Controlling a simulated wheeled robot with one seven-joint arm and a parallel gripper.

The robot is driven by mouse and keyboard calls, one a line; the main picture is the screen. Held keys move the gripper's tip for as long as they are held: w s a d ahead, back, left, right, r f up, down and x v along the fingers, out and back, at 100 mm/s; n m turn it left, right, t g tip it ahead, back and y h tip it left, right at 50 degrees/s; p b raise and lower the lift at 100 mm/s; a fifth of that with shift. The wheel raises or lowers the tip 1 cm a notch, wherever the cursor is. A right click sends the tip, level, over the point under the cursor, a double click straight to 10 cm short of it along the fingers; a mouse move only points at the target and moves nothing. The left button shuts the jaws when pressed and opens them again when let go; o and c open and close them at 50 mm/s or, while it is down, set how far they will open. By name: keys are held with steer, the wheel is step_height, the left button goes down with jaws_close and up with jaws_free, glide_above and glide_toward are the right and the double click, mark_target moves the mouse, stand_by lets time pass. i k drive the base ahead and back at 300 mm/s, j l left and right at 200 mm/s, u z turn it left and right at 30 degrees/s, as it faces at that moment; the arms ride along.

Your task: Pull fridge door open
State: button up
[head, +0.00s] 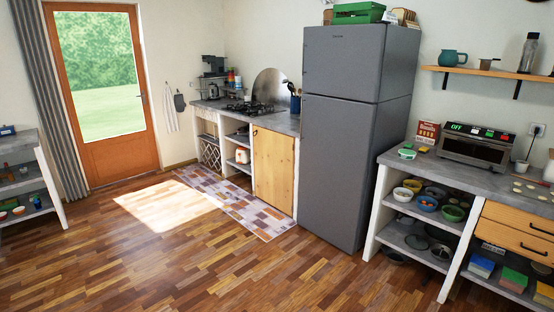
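The grey fridge (338,150) stands upright against the back wall, right of centre in the head view. It has a smaller upper door (338,62) and a taller lower door (335,165), with a thin seam between them. Both doors look shut. I cannot make out a handle on either door. My gripper does not show in the head view, so where it is relative to the fridge is hidden.
A masonry counter with stove (249,108) and wooden cupboard door (273,168) stands left of the fridge. Right of it is an open-shelved counter (440,166) with a toaster oven (474,146). A green crate (357,14) sits on the fridge. The wooden floor (230,265) in front is clear.

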mark_target(337, 134)
steer(key=i+l, duration=0.1)
steer(key=i, duration=2.4)
steer(key=i+l+u, duration=0.1)
steer(key=i+u, duration=0.3)
steer(key=i, duration=0.2)
steer(key=i+l+u, duration=0.3)
steer(key=i+u, duration=0.15)
steer(key=i+l+u, duration=0.85)
steer(key=i+l, duration=0.2)
steer(key=l, duration=0.1)
